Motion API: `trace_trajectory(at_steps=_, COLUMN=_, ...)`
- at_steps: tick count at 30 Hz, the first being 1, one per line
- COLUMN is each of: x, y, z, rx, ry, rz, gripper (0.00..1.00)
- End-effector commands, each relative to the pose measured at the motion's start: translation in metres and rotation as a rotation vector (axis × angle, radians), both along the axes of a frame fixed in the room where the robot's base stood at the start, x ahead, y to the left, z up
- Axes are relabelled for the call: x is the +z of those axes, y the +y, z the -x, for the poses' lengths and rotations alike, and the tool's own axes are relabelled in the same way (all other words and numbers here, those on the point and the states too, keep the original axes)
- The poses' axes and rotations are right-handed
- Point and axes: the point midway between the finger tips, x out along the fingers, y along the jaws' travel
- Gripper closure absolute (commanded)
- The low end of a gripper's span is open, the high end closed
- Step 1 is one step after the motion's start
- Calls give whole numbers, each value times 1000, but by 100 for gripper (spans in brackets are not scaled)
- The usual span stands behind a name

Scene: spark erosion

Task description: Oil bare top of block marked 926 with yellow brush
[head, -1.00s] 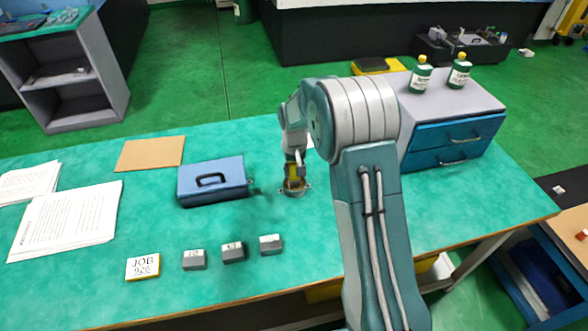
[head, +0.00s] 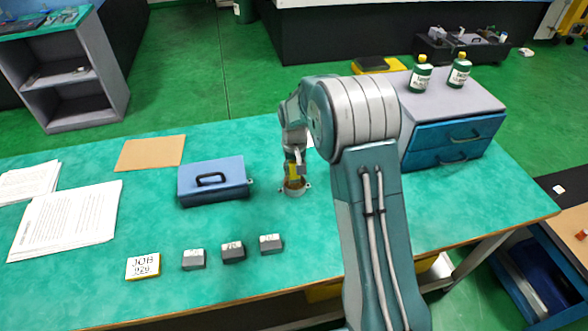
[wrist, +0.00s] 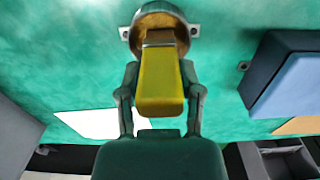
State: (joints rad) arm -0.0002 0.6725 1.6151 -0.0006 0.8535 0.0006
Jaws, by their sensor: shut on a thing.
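My gripper (head: 297,166) is shut on the yellow brush. In the wrist view, the fingers (wrist: 160,84) lie on both sides of its yellow handle (wrist: 160,92). The brush's brown bristles (wrist: 160,37) point into a small round metal cup (wrist: 190,29) with an amber inside. The cup (head: 293,190) stands on the table; whether the bristles touch its contents is unclear. Three grey blocks, left (head: 193,260), middle (head: 233,252) and right (head: 270,245), stand in a row near the front edge. Their markings are too small to read. A card (head: 143,266) reads JOB 926.
A blue case (head: 213,182) lies left of the cup. Papers (head: 65,225) and a brown board (head: 150,153) are at the left. A grey cabinet with blue drawers (head: 452,140) bears two green bottles at the right. The table between cup and blocks is clear.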

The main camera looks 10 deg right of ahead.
Motion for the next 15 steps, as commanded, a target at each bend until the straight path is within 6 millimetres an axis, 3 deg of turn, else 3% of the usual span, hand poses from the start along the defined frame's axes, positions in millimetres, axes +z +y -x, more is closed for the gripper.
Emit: trace_trajectory(at_steps=15, x=39, y=0, z=0, rx=0, ry=-5, rz=0, gripper=100)
